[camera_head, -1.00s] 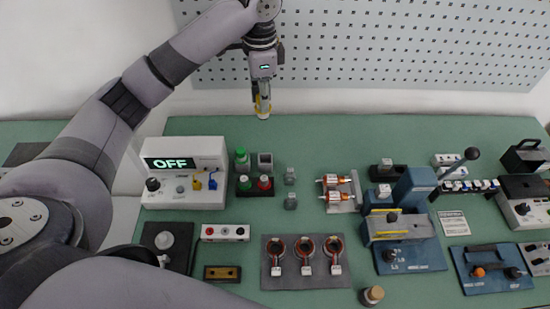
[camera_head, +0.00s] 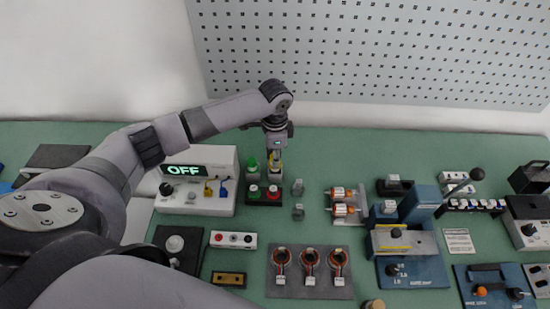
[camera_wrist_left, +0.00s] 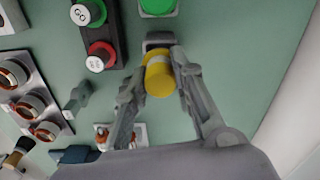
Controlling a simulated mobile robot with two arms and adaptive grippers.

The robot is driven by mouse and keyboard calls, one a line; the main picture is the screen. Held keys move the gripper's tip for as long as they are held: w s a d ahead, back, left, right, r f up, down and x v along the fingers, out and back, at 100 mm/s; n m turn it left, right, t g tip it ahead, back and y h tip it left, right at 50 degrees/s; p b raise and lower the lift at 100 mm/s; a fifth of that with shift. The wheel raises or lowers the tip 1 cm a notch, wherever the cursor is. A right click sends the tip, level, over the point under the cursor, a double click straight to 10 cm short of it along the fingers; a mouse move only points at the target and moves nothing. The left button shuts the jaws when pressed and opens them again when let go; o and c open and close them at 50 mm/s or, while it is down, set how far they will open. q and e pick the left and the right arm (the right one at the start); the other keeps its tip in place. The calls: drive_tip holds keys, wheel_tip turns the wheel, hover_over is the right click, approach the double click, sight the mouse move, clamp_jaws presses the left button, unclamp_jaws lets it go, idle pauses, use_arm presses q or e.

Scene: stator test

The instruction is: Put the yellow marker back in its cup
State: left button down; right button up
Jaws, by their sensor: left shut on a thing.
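My left gripper (camera_head: 274,158) is shut on the yellow marker (camera_wrist_left: 158,76), which points downward in its fingers. In the head view a bit of the yellow shows between the fingers, over the small grey cup. In the left wrist view the dark rim of the cup (camera_wrist_left: 157,39) shows just beyond the yellow end. The marker hides most of the cup, so I cannot tell how far its tip is inside. My right gripper is not in view.
A green-capped marker (camera_head: 252,165) stands in a holder just left of the cup. Green and red buttons on a dark block (camera_head: 265,202) lie in front. The white box with the OFF display (camera_head: 226,205) is at the left. Small grey blocks (camera_head: 297,187) stand at the right.

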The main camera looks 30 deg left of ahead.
use_arm(q)
drive_tip(key=shift+f, duration=0.9)
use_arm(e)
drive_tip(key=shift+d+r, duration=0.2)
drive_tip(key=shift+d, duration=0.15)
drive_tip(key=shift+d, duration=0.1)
use_arm(q)
drive_tip(key=shift+f, duration=0.25)
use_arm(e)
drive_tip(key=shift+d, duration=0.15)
use_arm(q)
drive_tip(key=shift+f, duration=0.1)
drive_tip(key=c, duration=1.4)
unclamp_jaws()
drive_tip(key=shift+o, duration=0.2)
